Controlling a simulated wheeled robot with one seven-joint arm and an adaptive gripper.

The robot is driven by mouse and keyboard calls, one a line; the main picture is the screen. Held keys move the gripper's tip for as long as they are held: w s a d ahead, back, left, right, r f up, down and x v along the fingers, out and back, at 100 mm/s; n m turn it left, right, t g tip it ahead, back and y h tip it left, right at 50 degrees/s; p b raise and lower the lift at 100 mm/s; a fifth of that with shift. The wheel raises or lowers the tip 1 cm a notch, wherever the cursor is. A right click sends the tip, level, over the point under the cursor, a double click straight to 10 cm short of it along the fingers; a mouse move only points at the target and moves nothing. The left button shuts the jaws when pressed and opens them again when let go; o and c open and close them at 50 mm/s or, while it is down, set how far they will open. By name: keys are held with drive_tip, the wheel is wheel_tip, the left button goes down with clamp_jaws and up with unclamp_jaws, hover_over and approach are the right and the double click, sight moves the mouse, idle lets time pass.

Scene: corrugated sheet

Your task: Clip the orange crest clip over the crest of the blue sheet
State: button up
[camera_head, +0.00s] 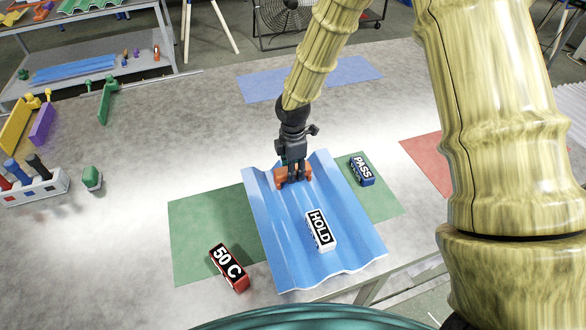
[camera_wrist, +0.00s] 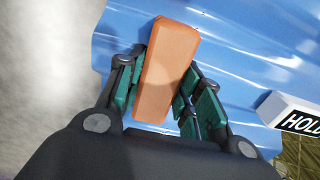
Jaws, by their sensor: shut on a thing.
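The blue corrugated sheet (camera_head: 290,240) lies on the table, partly over a green mat. My gripper (camera_head: 294,172) is over the far end of the sheet, pointing down. It is shut on the orange crest clip (camera_head: 281,178), which lies across the sheet's width in the head view. In the wrist view the clip (camera_wrist: 167,70) sits between the green finger pads, with the blue sheet (camera_wrist: 235,60) behind it. The clip is at or just above the sheet; I cannot tell whether it touches the crest. Its underside is hidden.
A white HOLD block (camera_head: 320,230) stands on the sheet nearer the front. A red 50 C block (camera_head: 229,268) is at the left and a blue PASS block (camera_head: 361,171) at the right, both on the green mat (camera_head: 205,225). A tool rack (camera_head: 35,188) stands far left.

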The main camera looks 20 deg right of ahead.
drive_tip(key=shift+f, duration=0.15)
drive_tip(key=o, duration=1.1)
drive_tip(key=shift+o, duration=0.2)
wheel_tip(320, 180, up, 12)
